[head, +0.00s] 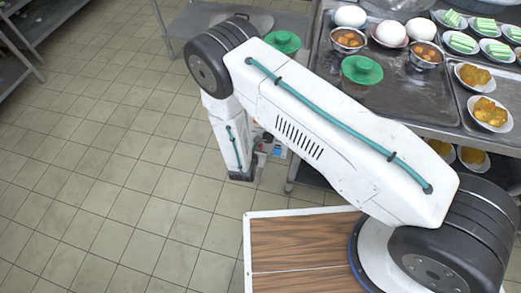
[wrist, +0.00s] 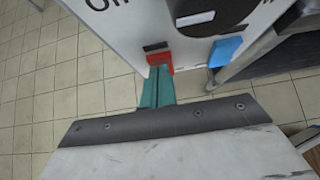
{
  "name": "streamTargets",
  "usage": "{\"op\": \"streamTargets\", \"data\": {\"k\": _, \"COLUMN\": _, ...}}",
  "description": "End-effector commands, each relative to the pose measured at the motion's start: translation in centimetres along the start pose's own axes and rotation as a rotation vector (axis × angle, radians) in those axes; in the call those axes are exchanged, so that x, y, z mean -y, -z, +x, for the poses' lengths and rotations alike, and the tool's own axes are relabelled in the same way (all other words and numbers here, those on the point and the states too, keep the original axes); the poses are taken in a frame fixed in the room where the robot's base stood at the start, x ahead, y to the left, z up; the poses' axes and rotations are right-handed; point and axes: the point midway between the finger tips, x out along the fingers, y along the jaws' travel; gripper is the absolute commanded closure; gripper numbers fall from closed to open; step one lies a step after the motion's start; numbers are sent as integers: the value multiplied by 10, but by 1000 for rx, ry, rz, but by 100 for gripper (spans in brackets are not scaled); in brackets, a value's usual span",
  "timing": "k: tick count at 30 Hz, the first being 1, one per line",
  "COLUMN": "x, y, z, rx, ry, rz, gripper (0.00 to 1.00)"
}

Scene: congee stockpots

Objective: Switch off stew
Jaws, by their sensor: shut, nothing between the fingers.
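My gripper (wrist: 157,85) has teal fingers pressed together with nothing between them. In the wrist view its tips are at the lower edge of a white panel (wrist: 130,22), close to a red switch (wrist: 159,62). I cannot tell whether they touch it. A black piece (wrist: 155,46) sits just above the red switch. A blue switch (wrist: 224,51) is to the right, and a large black round knob (wrist: 205,14) with a pale label is above. Dark lettering is cut off at the top left. No stew name is readable. In the head view the panel (head: 281,151) shows small beside my forearm.
Tiled floor (head: 110,150) is open at the left.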

Motion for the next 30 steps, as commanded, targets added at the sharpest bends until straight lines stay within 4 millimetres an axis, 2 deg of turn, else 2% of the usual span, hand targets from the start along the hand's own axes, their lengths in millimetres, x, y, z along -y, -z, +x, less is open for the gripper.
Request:
{"op": "streamTargets", "data": {"k": 8, "x": 2, "y": -1, "z": 0, "rx": 5, "ry": 4, "rz": 3, "gripper": 100}}
{"op": "streamTargets", "data": {"k": 19, "x": 2, "y": -12, "z": -9, "rx": 4, "ry": 4, "rz": 2, "gripper": 100}}
{"op": "streamTargets", "data": {"k": 30, "x": 2, "y": -11, "z": -11, "rx": 4, "ry": 4, "rz": 2, "gripper": 100}}
